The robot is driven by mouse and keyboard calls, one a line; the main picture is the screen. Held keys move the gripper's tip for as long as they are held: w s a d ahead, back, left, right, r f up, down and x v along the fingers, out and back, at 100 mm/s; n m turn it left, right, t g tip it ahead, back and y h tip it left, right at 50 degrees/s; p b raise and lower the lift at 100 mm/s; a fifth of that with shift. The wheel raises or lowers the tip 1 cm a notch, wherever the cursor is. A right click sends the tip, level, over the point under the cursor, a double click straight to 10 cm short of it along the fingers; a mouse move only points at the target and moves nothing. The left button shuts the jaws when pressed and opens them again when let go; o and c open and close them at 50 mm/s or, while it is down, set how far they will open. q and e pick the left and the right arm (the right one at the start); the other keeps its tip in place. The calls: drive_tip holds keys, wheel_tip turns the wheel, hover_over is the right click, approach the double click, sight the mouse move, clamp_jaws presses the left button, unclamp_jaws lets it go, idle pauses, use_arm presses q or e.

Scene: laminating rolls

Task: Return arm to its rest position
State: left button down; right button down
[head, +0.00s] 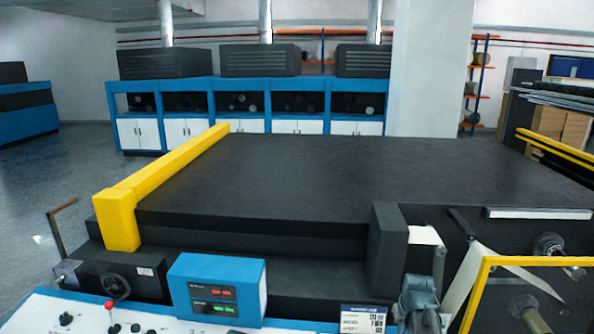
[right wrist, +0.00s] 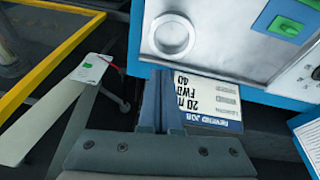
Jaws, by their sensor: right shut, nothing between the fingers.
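My right gripper (head: 402,308) shows at the bottom right of the head view, in front of the dark machine. In the right wrist view its fingers (right wrist: 161,88) are together with nothing between them. A white job card (head: 363,318) with printed text is just left of the gripper in the head view. The card (right wrist: 208,100) appears upside down beside the fingers in the wrist view; I cannot tell whether they touch it. My left gripper is not in view.
The big black machine bed (head: 320,175) fills the middle, with a yellow bar (head: 165,180) along its left. A blue control box (head: 217,287) stands at the front. A yellow frame (head: 520,261) and rollers (head: 548,246) are close on the right.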

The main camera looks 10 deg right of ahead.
drive_tip(key=s+a, duration=0.3)
drive_tip(key=a, duration=0.4)
drive_tip(key=s+a+n+g+y, duration=0.1)
drive_tip(key=s+a, duration=0.3)
drive_tip(key=a, duration=0.4)
drive_tip(key=s+a+f+g, duration=0.1)
drive_tip(key=s+a, duration=0.2)
drive_tip(key=a, duration=0.5)
drive_tip(key=shift+s+a+n, duration=0.1)
drive_tip(key=shift+s+n, duration=0.2)
drive_tip(key=shift+s, duration=0.05)
drive_tip(key=s+a+f+n+g+b, duration=0.1)
drive_tip(key=s+a+f+n+b, duration=0.2)
drive_tip(key=a, duration=0.8)
wheel_tip(320, 180, down, 4)
drive_tip(key=s+b, duration=0.2)
drive_tip(key=b, duration=0.2)
drive_tip(key=shift+s+n+h, duration=0.35)
drive_tip(key=shift+n+h, duration=0.05)
